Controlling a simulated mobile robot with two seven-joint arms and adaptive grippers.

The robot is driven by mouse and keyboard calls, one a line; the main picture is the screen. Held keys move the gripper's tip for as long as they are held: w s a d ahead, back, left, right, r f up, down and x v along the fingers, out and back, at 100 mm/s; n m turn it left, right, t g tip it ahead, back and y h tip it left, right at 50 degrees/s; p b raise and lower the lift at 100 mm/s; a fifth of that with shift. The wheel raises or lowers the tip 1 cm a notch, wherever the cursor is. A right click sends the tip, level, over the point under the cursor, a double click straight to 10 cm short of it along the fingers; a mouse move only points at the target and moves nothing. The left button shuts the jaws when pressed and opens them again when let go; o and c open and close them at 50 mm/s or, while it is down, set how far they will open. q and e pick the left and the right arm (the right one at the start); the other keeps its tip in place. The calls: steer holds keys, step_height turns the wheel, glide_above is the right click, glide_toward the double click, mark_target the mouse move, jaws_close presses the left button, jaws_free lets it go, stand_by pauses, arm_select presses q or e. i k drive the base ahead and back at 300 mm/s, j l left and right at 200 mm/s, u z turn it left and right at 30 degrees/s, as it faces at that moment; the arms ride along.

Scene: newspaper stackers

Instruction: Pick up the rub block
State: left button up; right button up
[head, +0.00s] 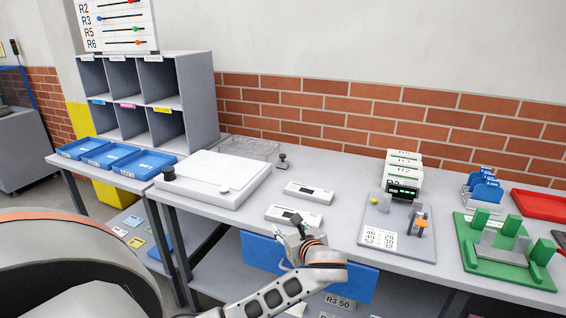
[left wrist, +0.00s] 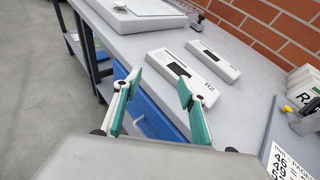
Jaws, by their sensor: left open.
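No thing here is clearly marked as the rub block. A small dark-handled block (head: 283,161) stands near the back of the bench, right of the white board; its base also shows at the top of the left wrist view (left wrist: 200,17). My left gripper (head: 294,228) is open and empty at the bench's front edge. In the left wrist view its teal-padded fingers (left wrist: 157,88) are apart, in front of two white boxes. My right gripper is not in view.
Two white boxes with dark windows (head: 309,193) (head: 294,217) lie on the bench. A white board (head: 212,178) lies left of them. A green fixture (head: 500,262) and a red tray (head: 541,204) are at right. Blue trays (head: 115,157) and grey pigeonholes (head: 160,85) stand left.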

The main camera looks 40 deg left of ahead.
mark_target(282, 164)
steer(key=i+j, duration=1.1)
steer(key=j, duration=0.2)
